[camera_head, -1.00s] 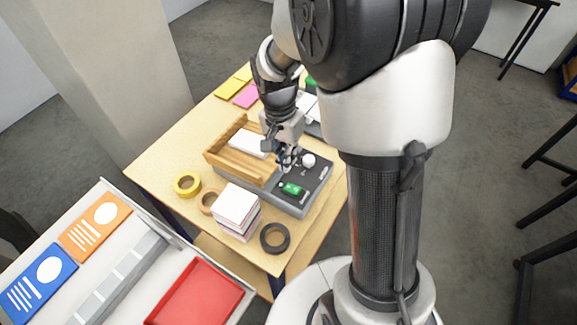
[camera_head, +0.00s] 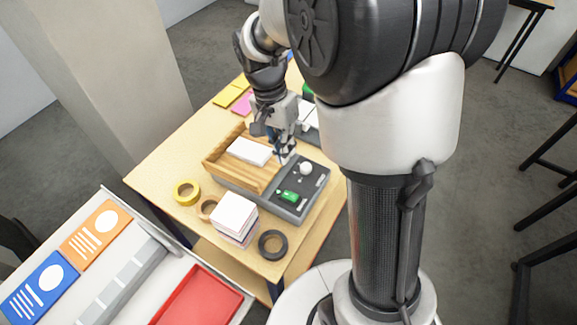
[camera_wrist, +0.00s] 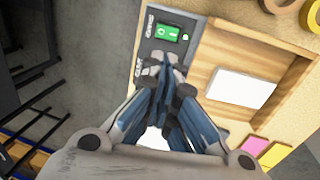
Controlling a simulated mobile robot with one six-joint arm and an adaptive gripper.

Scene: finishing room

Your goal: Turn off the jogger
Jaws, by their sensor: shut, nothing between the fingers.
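The jogger (camera_head: 228,182) is a grey base with a wooden tray on its left and a dark control panel (camera_head: 312,184) on its right. A white paper stack (camera_head: 249,151) lies in the tray. The panel carries a green rocker switch (camera_head: 288,196) and a white round knob (camera_head: 305,168). In the wrist view the green switch (camera_wrist: 167,33) shows beyond my fingertips, with a small green light (camera_wrist: 185,37) beside it. My gripper (camera_head: 284,156) is shut and empty, over the far part of the panel and apart from the switch. In the wrist view its fingers (camera_wrist: 167,70) partly hide the panel.
A yellow tape roll (camera_head: 187,192), a tan roll (camera_head: 208,207), a paper stack (camera_head: 235,217) and a dark roll (camera_head: 273,244) stand near the jogger's front. A light side table with a red tray (camera_head: 200,295) is at lower left. Sticky pads (camera_head: 228,95) lie behind.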

